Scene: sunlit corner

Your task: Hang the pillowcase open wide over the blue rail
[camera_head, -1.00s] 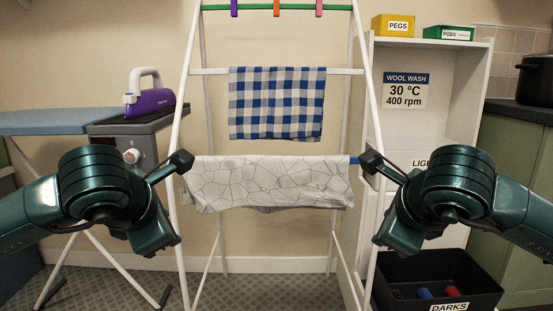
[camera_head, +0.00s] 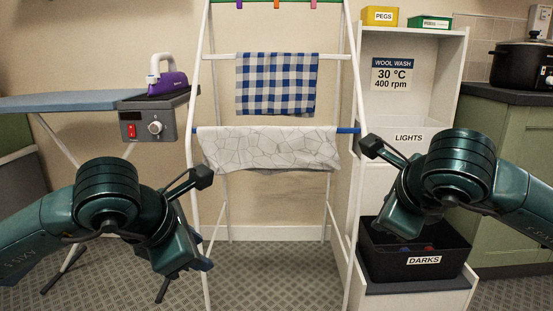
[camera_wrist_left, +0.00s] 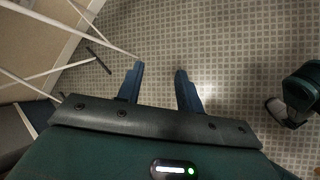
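The pillowcase (camera_head: 268,149), pale grey-white with a crackled line pattern, hangs spread wide over the blue rail (camera_head: 347,131) of the white airer in the head view. Bare blue rail shows at its right end and a little at its left. Its lower edge is slightly uneven. My left gripper (camera_head: 188,272) is below and left of it, clear of the cloth. In the left wrist view its two fingers (camera_wrist_left: 159,88) are apart with only floor between them. My right gripper (camera_head: 402,222) is right of the pillowcase, clear of it; its fingers are not clearly visible.
A blue checked cloth (camera_head: 277,84) hangs on the rail above. An ironing board (camera_head: 70,101) with a purple iron (camera_head: 167,80) stands left. Right are a white shelf (camera_head: 455,80) and a black DARKS bin (camera_head: 440,262). Floor before the airer is clear.

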